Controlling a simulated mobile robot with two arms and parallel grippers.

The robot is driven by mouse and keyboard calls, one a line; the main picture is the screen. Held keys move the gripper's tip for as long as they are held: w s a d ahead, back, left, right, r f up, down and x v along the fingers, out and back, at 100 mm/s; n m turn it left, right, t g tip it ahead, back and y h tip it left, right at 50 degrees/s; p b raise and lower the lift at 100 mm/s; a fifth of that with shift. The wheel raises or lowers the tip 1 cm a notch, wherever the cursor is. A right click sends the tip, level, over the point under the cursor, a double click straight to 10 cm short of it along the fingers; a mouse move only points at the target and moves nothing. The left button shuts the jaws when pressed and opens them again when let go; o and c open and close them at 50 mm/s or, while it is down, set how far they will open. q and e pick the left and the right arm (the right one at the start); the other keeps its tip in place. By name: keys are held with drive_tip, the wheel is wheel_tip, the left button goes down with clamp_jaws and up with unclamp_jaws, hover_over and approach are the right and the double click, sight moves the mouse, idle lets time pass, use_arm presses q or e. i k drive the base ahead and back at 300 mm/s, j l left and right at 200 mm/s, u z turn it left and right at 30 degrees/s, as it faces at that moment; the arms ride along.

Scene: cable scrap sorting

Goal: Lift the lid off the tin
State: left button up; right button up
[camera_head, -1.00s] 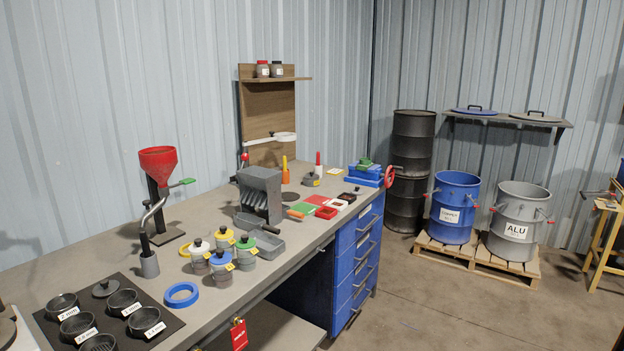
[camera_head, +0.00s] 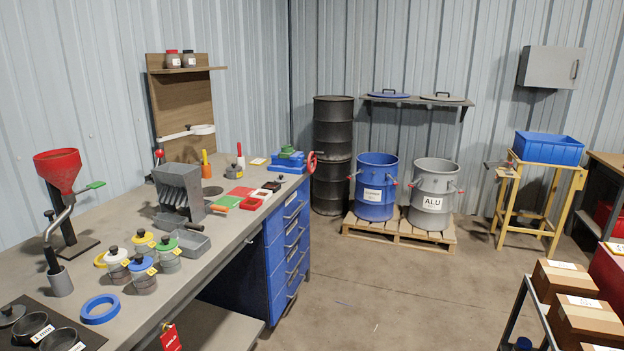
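I cannot tell which tin is meant. Neither of my grippers is in view.
The workbench (camera_head: 100,328) runs along the left, with a blue ring (camera_head: 100,309), grey slotted rack (camera_head: 180,190) and red funnel (camera_head: 57,170). Blue (camera_head: 376,187) and grey (camera_head: 435,194) drums stand on a pallet. A trolley with boxes (camera_head: 586,322) is lower right. Open floor lies between.

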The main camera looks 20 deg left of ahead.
sight(233, 168)
drive_tip(key=i+u, duration=0.2)
drive_tip(key=i, duration=1.45)
drive_tip(key=i+l+u, duration=0.15)
drive_tip(key=i+u, duration=0.25)
drive_tip(key=i, duration=0.25)
drive_tip(key=i+l+u, duration=0.4)
drive_tip(key=i, duration=0.25)
drive_tip(key=i+l+u, duration=0.4)
drive_tip(key=i, duration=0.2)
